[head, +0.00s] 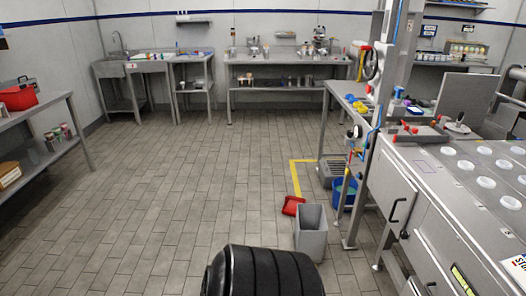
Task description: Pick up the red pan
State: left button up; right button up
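A red pan (293,206), which looks like a dustpan, lies on the tiled floor in the lower middle of the head view. It is just left of and behind a grey open-topped bin (311,236), near the corner of a yellow floor line (295,178). From this angle I cannot tell whether the pan touches the bin. Neither of my grippers shows in the head view.
A blue bucket (344,193) stands right of the bin, by a metal post. A steel machine (420,205) fills the right side. A shelf with a red toolbox (18,97) is at left. Benches line the back wall. The middle floor (190,180) is clear.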

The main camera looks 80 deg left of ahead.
aim_at(289, 208)
jog(key=u, duration=2.5)
jog(key=i+j, duration=0.2)
jog(key=i, duration=0.25)
jog(key=i+j, duration=0.2)
jog(key=i, duration=0.25)
jog(key=i+j, duration=0.15)
jog(key=i, duration=0.3)
jog(key=j+u, duration=0.05)
